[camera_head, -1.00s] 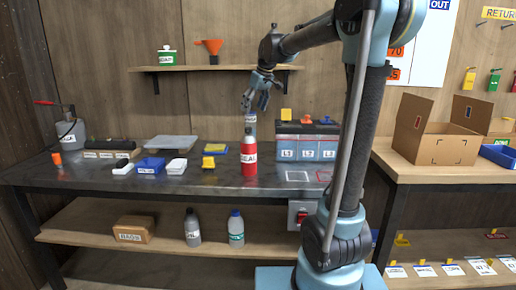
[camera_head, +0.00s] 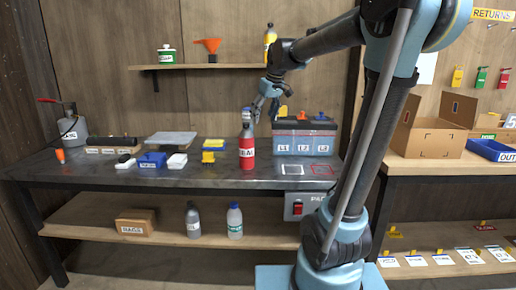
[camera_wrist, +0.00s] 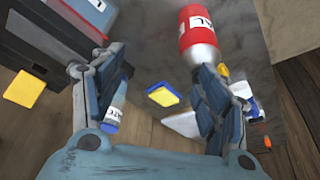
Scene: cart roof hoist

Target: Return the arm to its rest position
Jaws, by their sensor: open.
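My gripper (camera_head: 262,104) is open and empty above the bench, just over and slightly right of the red SEAL bottle (camera_head: 247,150). In the wrist view my gripper (camera_wrist: 160,92) has its fingers spread wide. The red bottle (camera_wrist: 198,28) shows there beyond the right finger, outside the jaws. My arm reaches out over the workbench (camera_head: 115,176), bent at the elbow, away from my column.
The blue-grey bin unit (camera_head: 305,142) stands close right of the bottle. A wall shelf (camera_head: 200,67) holds a green-labelled can, an orange funnel and a yellow bottle (camera_head: 270,42). An open cardboard box (camera_head: 435,138) sits on the right bench. The air above the left bench is clear.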

